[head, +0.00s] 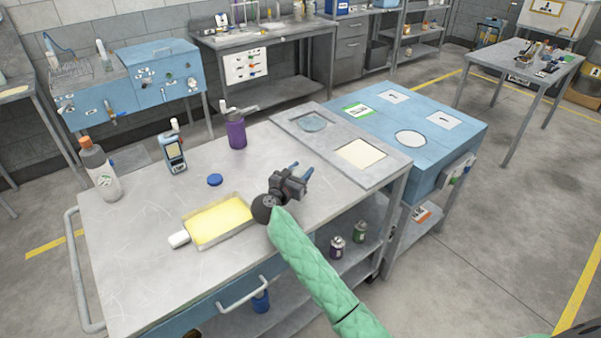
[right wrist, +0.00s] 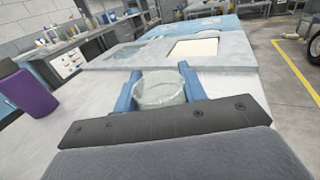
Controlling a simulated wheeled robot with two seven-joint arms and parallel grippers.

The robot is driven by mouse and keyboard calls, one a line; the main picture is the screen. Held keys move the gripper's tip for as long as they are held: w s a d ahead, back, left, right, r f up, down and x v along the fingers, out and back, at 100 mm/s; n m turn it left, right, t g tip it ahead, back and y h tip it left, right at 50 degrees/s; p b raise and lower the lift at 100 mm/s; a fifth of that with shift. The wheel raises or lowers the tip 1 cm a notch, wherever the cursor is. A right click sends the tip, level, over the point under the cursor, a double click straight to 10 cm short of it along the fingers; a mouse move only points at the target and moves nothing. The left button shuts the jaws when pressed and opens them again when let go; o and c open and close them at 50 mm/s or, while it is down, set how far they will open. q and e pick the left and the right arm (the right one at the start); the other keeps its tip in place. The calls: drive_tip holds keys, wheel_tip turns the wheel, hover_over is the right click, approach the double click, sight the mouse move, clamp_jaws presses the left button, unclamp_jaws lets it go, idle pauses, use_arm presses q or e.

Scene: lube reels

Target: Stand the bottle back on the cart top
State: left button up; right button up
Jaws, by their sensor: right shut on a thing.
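My right gripper (head: 298,176) is over the right part of the cart top (head: 140,270), near the grey plate. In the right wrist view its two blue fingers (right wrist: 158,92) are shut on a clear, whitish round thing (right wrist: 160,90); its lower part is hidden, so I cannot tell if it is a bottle. A grey bottle with an orange cap (head: 101,170) stands upright at the cart's left edge. A purple bottle (head: 236,132) stands upright at the back; it also shows in the right wrist view (right wrist: 28,92). My left gripper is out of view.
A grey plate (head: 335,143) with two openings lies at the right, beside a blue cabinet (head: 440,128). The front left of the top is clear.

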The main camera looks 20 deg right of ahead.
drive_tip(key=shift+f, duration=0.85)
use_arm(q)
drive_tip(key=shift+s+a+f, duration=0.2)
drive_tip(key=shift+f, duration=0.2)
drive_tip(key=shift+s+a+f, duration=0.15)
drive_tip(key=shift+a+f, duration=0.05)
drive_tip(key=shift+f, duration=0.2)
use_arm(e)
drive_tip(key=shift+f, duration=0.1)
drive_tip(key=o, duration=1)
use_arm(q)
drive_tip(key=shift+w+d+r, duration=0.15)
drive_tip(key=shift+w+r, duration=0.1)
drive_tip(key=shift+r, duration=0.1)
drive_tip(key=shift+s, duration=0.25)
